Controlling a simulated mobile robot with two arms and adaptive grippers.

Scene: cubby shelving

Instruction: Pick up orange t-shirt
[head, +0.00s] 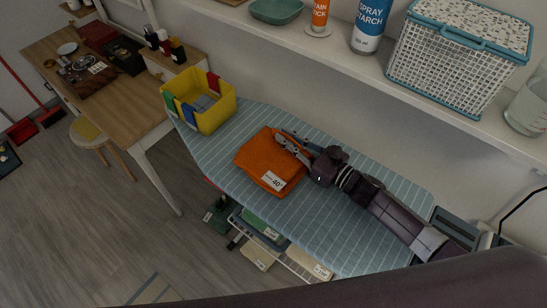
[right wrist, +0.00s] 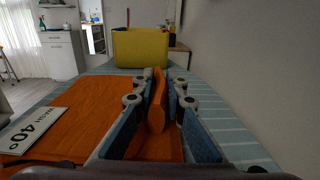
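The orange t-shirt (head: 262,158) lies folded on the blue striped ironing board (head: 340,222), with a white "40°" label at its near corner. My right gripper (head: 281,136) reaches in from the right, low over the shirt's right edge. In the right wrist view the shirt (right wrist: 85,110) lies flat on the left, and a raised orange fold stands upright between the blue-padded fingers of my right gripper (right wrist: 158,100). The fingers close around this fold near their tips. The shirt still rests on the board. My left gripper is not in view.
A yellow bin (head: 212,115) with clothes stands at the board's far left end. It is straight ahead in the right wrist view (right wrist: 140,48). A shelf with a white basket (head: 450,65) and a spray starch can (head: 369,27) runs above. A wooden desk (head: 125,95) stands at left.

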